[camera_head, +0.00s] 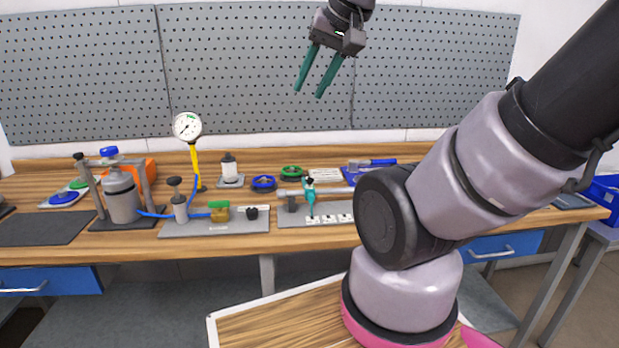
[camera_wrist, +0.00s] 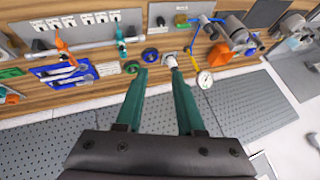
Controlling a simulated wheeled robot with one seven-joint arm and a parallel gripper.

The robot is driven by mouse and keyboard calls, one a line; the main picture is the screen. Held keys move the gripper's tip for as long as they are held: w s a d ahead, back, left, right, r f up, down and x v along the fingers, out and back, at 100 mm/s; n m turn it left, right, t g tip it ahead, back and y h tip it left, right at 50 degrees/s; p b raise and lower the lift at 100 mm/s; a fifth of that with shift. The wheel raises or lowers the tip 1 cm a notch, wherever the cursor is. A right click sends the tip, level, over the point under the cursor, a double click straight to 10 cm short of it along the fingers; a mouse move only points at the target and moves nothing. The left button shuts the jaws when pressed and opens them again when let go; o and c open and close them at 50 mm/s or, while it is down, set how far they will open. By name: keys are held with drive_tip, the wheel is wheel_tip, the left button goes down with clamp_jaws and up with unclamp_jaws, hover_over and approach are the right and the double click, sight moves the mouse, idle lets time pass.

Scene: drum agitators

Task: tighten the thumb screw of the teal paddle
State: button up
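A teal upright part (camera_head: 310,196), which looks like the teal paddle, stands at a grey plate (camera_head: 290,219) with white labels, near the middle of the bench. It also shows in the wrist view (camera_wrist: 121,42), left of my fingers. Its thumb screw is too small to make out. My gripper (camera_head: 308,92) is raised in front of the pegboard, well above the bench and apart from the teal part. In the wrist view its two long green fingers (camera_wrist: 159,73) are spread, with nothing held between them.
A pressure gauge (camera_head: 187,127) on a yellow stem rises from the bench left of the plate. A grey canister (camera_head: 121,197) stands in a frame farther left. Blue (camera_head: 263,183) and green (camera_head: 291,172) rings lie behind the plate.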

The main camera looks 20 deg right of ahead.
drive_tip(key=w+d+f+n+g, duration=0.2)
drive_tip(key=w+n, duration=0.1)
drive_tip(key=w, duration=0.4)
drive_tip(key=n+g+h, duration=0.2)
drive_tip(key=n+g, duration=0.3)
drive_tip(key=n, duration=0.4)
hover_over(310, 180)
wheel_tip(310, 180, down, 18)
wheel_tip(310, 180, down, 10)
drive_tip(key=shift+w+d, duration=0.1)
clamp_jaws()
